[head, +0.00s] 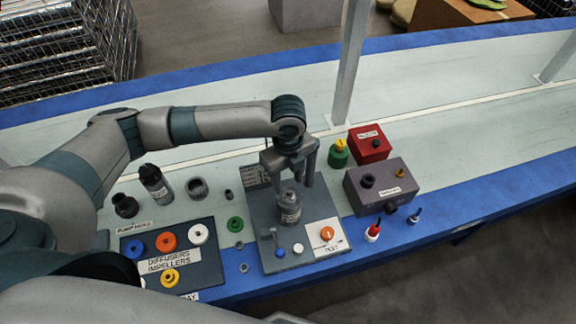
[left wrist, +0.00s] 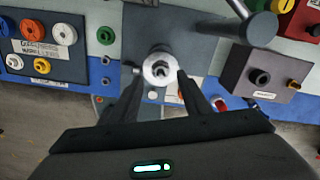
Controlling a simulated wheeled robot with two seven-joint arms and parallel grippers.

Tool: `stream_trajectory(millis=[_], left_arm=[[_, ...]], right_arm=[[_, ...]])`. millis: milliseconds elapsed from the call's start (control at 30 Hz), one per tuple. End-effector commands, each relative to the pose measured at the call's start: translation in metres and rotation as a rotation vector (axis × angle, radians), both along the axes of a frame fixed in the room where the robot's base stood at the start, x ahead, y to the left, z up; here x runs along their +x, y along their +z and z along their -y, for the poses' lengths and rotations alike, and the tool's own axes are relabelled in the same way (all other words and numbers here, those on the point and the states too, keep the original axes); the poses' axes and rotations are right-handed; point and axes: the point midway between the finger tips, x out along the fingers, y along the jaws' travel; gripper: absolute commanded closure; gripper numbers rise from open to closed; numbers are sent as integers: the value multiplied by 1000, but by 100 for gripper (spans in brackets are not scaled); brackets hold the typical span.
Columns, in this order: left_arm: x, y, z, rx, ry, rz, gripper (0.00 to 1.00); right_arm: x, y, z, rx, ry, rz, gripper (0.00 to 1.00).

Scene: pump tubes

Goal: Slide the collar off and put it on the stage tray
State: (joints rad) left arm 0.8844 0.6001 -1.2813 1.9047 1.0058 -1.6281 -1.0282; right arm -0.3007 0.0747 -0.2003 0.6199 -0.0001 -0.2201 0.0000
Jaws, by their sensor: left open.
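A grey metal pump cylinder (head: 289,212) stands upright on a dark plate. The left wrist view shows its pale round top (left wrist: 152,70) with a darker centre. I cannot tell which ring there is the collar. My left gripper (head: 292,183) is open above the cylinder, its fingers on either side of the top; in the left wrist view the fingers (left wrist: 160,92) flank it, and contact cannot be told. The dark tray (head: 205,265), labelled for diffusers and impellers, lies left of the plate with blue, orange, white and yellow rings. My right gripper is out of view.
A green ring (head: 235,224) lies between tray and plate. Dark cylindrical parts (head: 155,183) stand behind the tray. A post (head: 349,65) rises behind.

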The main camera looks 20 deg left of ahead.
Motion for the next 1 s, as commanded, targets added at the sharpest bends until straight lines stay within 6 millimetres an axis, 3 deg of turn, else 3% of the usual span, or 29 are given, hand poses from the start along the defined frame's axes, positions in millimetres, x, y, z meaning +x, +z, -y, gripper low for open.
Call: stream_trajectory(millis=[300,767,967,1000], left_arm=[[0,-40,1,0,0,-1,57],[0,-50,0,-1,-1,1,57],[0,-50,0,-1,-1,1,100],[0,-50,0,-1,-1,1,100]], right_arm=[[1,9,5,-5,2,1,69],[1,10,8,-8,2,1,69],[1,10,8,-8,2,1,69],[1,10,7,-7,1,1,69]])
